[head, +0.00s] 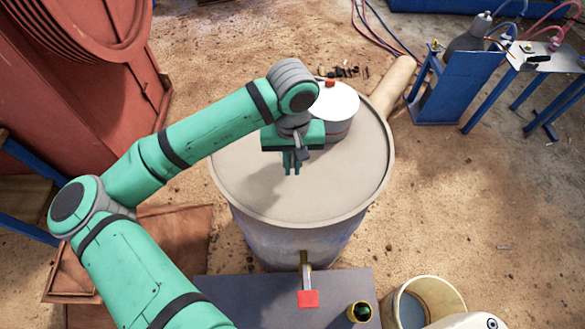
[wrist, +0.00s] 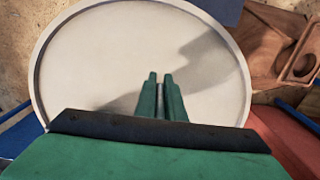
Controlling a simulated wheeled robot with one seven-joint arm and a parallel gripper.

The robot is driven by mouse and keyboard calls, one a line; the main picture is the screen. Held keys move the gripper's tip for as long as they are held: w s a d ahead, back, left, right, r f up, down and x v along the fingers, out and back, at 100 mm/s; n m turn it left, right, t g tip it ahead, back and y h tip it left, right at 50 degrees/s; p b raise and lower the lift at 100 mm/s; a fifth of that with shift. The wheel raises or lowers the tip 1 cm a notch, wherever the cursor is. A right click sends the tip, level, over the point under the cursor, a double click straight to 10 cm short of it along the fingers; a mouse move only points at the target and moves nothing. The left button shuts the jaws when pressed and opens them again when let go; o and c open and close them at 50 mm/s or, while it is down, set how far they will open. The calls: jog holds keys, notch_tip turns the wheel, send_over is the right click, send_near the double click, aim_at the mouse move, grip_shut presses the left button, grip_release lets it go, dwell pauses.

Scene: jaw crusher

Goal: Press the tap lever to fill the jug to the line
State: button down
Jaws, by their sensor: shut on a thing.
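The tap (head: 305,262) sticks out low on the front of a large blue-grey drum (head: 290,238). Its red lever (head: 308,299) hangs over a grey bench. No jug with a line is clearly identifiable; a small round green and brass-coloured vessel (head: 360,312) stands right of the lever, and I cannot tell whether it is the jug. My gripper (head: 291,170) is above the drum's pale lid, pointing down, away from the tap. In the wrist view my gripper's fingers (wrist: 161,80) are close together over the lid (wrist: 110,60). What they hold cannot be made out.
A white can with a red cap (head: 334,104) stands on the lid behind my gripper. The grey bench (head: 245,292) lies below the tap, with a pale open bucket (head: 420,300) to its right. Red machinery (head: 75,70) stands at left, a blue stand (head: 455,88) at back right.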

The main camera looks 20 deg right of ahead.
jog(key=shift+w+d+f, duration=0.2)
jog(key=shift+w+f, duration=0.35)
jog(key=shift+f, duration=0.15)
jog(key=shift+w+d+f, duration=0.1)
jog(key=shift+w+f, duration=0.1)
jog(key=shift+f, duration=1.6)
jog(key=shift+f, duration=0.2)
jog(key=c, duration=1.8)
grip_release()
jog(key=shift+c, duration=0.2)
